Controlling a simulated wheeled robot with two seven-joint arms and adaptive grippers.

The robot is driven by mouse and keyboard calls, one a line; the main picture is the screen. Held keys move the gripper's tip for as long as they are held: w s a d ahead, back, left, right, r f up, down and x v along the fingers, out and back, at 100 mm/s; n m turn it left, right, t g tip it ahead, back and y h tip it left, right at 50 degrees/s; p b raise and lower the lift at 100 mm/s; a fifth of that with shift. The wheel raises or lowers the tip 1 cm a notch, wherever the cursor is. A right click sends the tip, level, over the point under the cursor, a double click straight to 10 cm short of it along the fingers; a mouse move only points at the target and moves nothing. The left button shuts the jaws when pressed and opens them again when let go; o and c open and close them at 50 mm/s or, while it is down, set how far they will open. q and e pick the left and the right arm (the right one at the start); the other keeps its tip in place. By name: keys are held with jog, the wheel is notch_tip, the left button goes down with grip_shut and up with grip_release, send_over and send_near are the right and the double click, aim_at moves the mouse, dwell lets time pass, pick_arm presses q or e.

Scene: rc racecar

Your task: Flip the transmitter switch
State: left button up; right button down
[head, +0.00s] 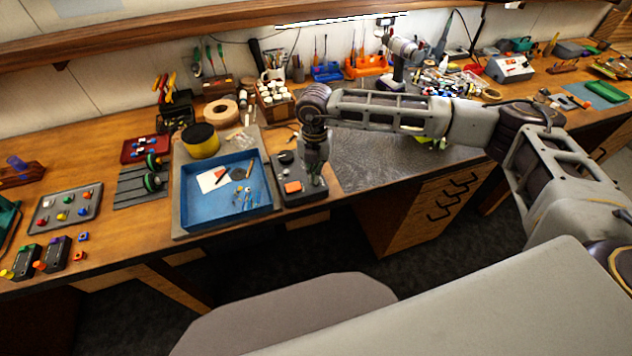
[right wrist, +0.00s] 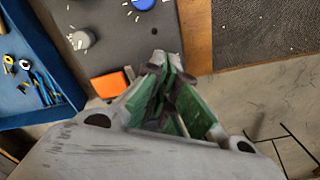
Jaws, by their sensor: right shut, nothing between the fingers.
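The transmitter is a dark box (head: 281,176) with knobs, at the table's front edge beside the blue tray. An orange switch (head: 293,187) sits on its front part. In the right wrist view the dark panel (right wrist: 108,50) carries a grey knob (right wrist: 82,40), a blue knob (right wrist: 143,4) and the orange switch (right wrist: 112,84). My right gripper (head: 316,181) points down over the right side of the box, shut and empty. Its green-padded fingers (right wrist: 166,66) appear just right of the orange switch. I cannot tell whether the fingertips touch the panel. My left gripper is not in view.
The blue tray (head: 186,217) with small tools and paper stands close left of the transmitter. A dark textured mat (head: 380,150) lies to the right, mostly clear near its front.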

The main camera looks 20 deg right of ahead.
jog(key=shift+f+b, duration=0.65)
jog(key=shift+f, duration=0.2)
dwell(1.0)
jog(key=shift+r, duration=0.15)
jog(key=shift+r+p, duration=1.45)
jog(key=shift+r, duration=1.95)
